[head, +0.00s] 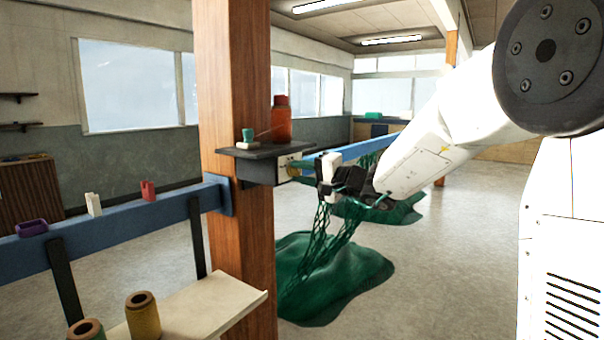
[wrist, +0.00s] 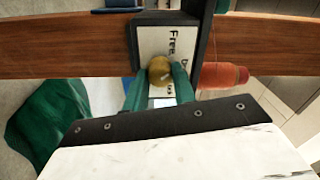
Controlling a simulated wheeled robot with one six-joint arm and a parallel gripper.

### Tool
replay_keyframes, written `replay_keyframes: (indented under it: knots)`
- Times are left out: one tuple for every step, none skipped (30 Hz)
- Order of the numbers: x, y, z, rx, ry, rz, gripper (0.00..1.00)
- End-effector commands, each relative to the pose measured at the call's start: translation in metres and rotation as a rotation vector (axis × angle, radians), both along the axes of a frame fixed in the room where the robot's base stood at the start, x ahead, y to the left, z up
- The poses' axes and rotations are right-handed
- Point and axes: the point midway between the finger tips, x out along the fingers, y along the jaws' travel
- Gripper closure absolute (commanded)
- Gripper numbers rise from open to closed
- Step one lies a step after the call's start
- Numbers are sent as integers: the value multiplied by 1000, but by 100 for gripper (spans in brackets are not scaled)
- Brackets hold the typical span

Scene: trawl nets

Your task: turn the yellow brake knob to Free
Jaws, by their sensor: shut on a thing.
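The yellow brake knob (wrist: 160,70) shows in the wrist view in front of a pale label plate (wrist: 172,42). The word "Free" can be read on the plate; other lettering is partly covered. My gripper (wrist: 163,80) has its two green fingers on either side of the knob, shut on it. In the head view my gripper (head: 301,169) reaches the dark brake box (head: 257,168) on the wooden post, at the plate on its right side. Which mark the knob points to cannot be told.
A wooden post (head: 237,90) carries the box. An orange spool (head: 281,122) and a small green-topped object (head: 248,138) stand on it. A blue beam (head: 362,147) with green net (head: 325,270) lies behind my gripper. A shelf (head: 210,300) holds spools at lower left.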

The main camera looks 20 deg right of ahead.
Motion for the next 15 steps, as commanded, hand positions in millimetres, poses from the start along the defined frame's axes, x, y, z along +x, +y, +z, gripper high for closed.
replay_keyframes:
  knots:
    - [0,0,1,-29,-25,-1,96]
    - [0,0,1,-49,-40,0,96]
    - [0,0,1,-75,-59,0,96]
    - [0,0,1,-92,-72,-1,96]
    - [0,0,1,-109,-85,0,96]
    - [0,0,1,-131,-101,-1,96]
    - [0,0,1,-147,-113,0,96]
    - [0,0,1,-162,-124,-1,96]
    - [0,0,1,-180,-138,-1,96]
    - [0,0,1,-193,-148,-1,96]
    - [0,0,1,-204,-156,0,96]
    - [0,0,1,-219,-168,-1,96]
    - [0,0,1,-228,-174,-1,96]
    - [0,0,1,-237,-181,0,96]
    - [0,0,1,-248,-189,-1,96]
